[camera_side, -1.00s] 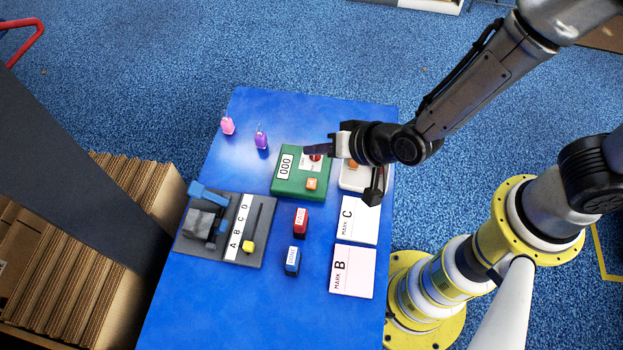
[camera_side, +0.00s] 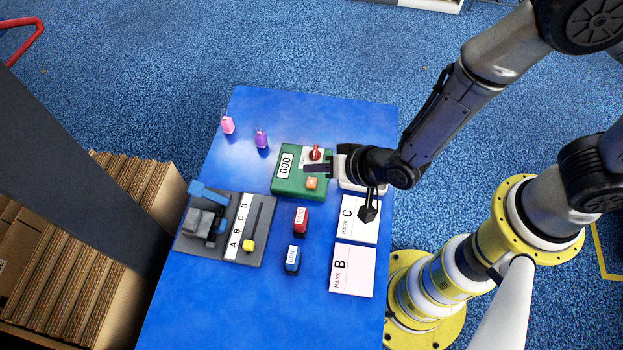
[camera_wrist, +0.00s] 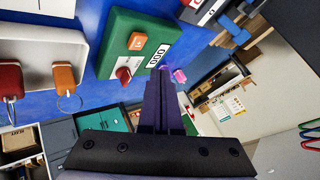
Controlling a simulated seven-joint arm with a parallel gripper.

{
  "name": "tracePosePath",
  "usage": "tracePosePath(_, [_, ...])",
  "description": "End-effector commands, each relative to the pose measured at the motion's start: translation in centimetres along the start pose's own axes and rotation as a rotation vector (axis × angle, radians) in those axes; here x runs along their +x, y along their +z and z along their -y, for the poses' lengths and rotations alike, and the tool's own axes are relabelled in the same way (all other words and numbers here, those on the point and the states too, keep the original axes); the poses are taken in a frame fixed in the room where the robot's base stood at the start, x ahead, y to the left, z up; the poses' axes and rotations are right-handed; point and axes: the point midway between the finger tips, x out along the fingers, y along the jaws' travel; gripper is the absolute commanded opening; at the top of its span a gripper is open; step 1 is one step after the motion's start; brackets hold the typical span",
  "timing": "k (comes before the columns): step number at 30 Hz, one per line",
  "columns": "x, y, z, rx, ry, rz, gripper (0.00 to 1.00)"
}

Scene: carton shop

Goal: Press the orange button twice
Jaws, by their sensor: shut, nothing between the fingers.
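The orange button (camera_side: 312,183) sits on a green box (camera_side: 287,187) with a red knob (camera_side: 315,153) and a display (camera_side: 285,166) reading 000. In the wrist view the orange button (camera_wrist: 137,41) shows clear of my fingers, on the green box (camera_wrist: 112,62). My gripper (camera_side: 306,168) is shut and empty. In the side view its tip appears over the box, between the knob and the button. I cannot tell its exact height, and no contact with the button shows. The shut fingers (camera_wrist: 160,82) also show in the wrist view.
A white tray (camera_wrist: 40,32) beside the box holds a red tag (camera_wrist: 11,80) and an orange tag (camera_wrist: 64,78).

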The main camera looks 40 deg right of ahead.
Motion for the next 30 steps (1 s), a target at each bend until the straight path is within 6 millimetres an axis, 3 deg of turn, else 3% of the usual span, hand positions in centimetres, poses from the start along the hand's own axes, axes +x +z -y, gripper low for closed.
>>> tracePosePath(9, [1.8,1.3,-1.4,0.001,0.001,0.0,0.0])
tracePosePath(30, [2.0,1.5,-1.5,0.001,0.0,0.0,0.0])
